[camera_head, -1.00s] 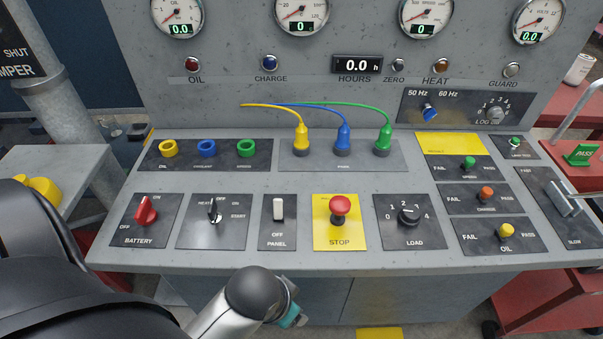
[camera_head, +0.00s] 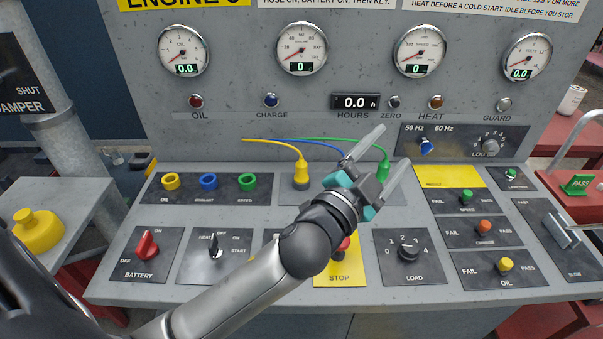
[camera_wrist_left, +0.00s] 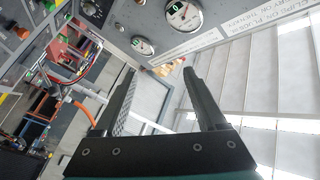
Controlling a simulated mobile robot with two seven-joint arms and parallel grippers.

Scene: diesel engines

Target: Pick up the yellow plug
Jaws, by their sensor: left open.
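The yellow plug (camera_head: 301,172) stands upright in its holder on the grey PARK plate (camera_head: 288,197), with a yellow cable rising from its top to the back panel. The green plug (camera_head: 383,168) and the blue plug are to its right. The blue plug is mostly hidden behind my left gripper. My left gripper (camera_head: 388,157) is open and empty, above the panel to the right of the yellow plug, its fingers pointing up and right. In the left wrist view its two fingers (camera_wrist_left: 158,95) are spread with nothing between them. My right gripper is not in view.
Yellow, blue and green ring sockets (camera_head: 208,181) sit left of the plugs. The red STOP button (camera_head: 346,244) is partly behind my arm. The battery switch (camera_head: 147,243), load knob (camera_head: 408,247) and test levers (camera_head: 485,227) stand up from the console.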

